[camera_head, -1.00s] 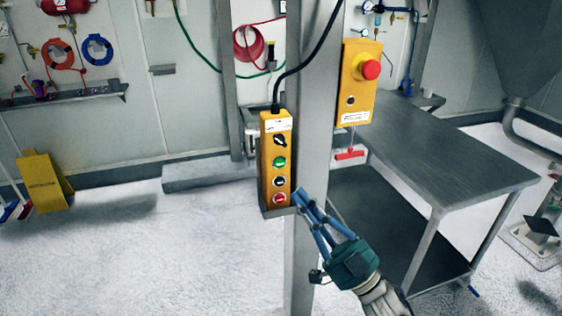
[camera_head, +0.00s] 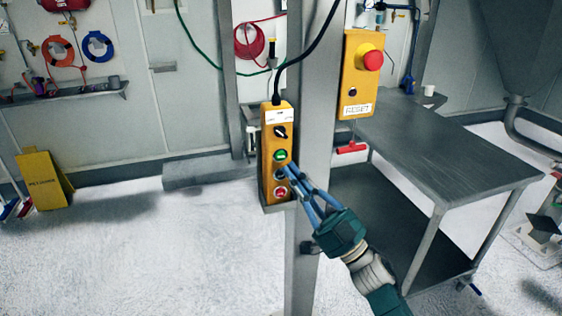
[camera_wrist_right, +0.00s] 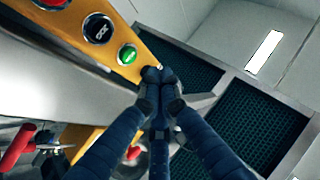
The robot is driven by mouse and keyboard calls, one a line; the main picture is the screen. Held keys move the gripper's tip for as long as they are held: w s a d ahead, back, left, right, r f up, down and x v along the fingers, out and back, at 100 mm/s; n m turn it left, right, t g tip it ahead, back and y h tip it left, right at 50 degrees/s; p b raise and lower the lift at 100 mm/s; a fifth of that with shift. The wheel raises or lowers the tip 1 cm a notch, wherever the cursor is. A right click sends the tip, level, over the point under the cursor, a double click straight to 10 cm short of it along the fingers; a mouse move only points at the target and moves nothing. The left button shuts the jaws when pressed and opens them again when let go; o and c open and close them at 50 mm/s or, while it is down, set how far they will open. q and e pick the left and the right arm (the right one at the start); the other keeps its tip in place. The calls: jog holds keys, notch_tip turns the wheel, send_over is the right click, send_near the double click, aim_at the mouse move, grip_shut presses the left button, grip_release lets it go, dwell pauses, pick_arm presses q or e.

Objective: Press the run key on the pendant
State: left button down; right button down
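The yellow pendant (camera_head: 270,140) hangs upright by a black cable in front of the grey post. Down its face are a black selector (camera_head: 280,132), a green button (camera_head: 280,155), a black button partly hidden by my fingers, and a red button (camera_head: 280,192). My right gripper (camera_head: 287,167) is shut, its fingertips beside the green and black buttons. In the right wrist view the closed fingertips (camera_wrist_right: 158,75) lie just right of the green button (camera_wrist_right: 127,54), with the black button (camera_wrist_right: 98,28) beyond it. I cannot tell whether they touch the pendant. My left gripper is out of view.
The grey post (camera_head: 312,130) stands right behind the pendant. A yellow box with a red emergency stop (camera_head: 372,60) is on its right side. A steel table (camera_head: 440,155) stands to the right; open floor lies to the left.

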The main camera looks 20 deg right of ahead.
aim_at(280, 156)
jog(key=shift+w, duration=1.5)
dwell(0.3)
jog(key=shift+w+b, duration=0.3)
jog(key=shift+w, duration=0.1)
jog(key=shift+w, duration=0.4)
dwell(0.6)
jog(key=shift+s+r, duration=0.1)
jog(key=shift+s, duration=0.05)
jog(key=shift+s+p, duration=0.3)
jog(key=shift+s, duration=0.4)
